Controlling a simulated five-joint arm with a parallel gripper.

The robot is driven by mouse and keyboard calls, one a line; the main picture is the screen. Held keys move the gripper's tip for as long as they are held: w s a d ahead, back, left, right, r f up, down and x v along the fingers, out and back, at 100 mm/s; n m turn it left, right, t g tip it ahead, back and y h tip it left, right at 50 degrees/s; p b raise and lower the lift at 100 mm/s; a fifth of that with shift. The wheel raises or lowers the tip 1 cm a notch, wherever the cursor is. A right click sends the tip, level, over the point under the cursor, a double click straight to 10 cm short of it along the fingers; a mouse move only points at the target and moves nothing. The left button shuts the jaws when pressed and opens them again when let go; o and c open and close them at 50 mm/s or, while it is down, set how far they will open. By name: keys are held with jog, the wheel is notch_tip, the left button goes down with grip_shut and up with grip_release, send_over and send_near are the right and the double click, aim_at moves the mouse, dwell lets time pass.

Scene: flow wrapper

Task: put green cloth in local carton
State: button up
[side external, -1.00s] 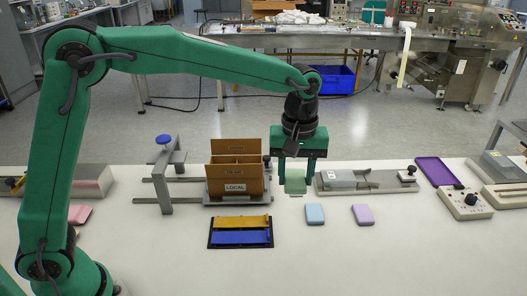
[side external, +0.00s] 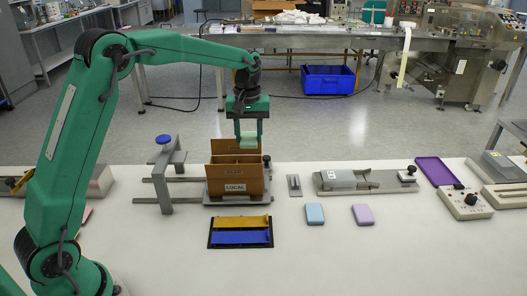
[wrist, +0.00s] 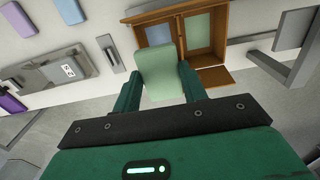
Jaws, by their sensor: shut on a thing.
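My gripper (side external: 248,134) is shut on the pale green cloth (side external: 249,140) and holds it in the air above the back right part of the brown carton (side external: 235,174). The carton stands open on a grey plate, with its flaps up and a LOCAL label on its near side. In the wrist view, my gripper (wrist: 159,78) has the green cloth (wrist: 161,66) between its two fingers. The carton (wrist: 222,40) lies beyond the cloth there, with a divider between a bluish and a greenish compartment. The cloth hides part of the carton's near edge.
A blue pad (side external: 315,213) and a lilac pad (side external: 362,214) lie to the right. A yellow and blue tray (side external: 240,238) lies in front of the carton. A grey stand with a blue knob (side external: 163,139) is at left, and a small metal holder (side external: 294,185) at right.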

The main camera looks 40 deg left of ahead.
aim_at(249, 138)
jog(key=shift+f, duration=1.45)
jog(key=shift+f, duration=0.2)
jog(key=shift+f, duration=1.55)
jog(key=shift+f, duration=0.6)
jog(key=o, duration=1)
jog(key=shift+o, duration=0.2)
jog(key=c, duration=0.3)
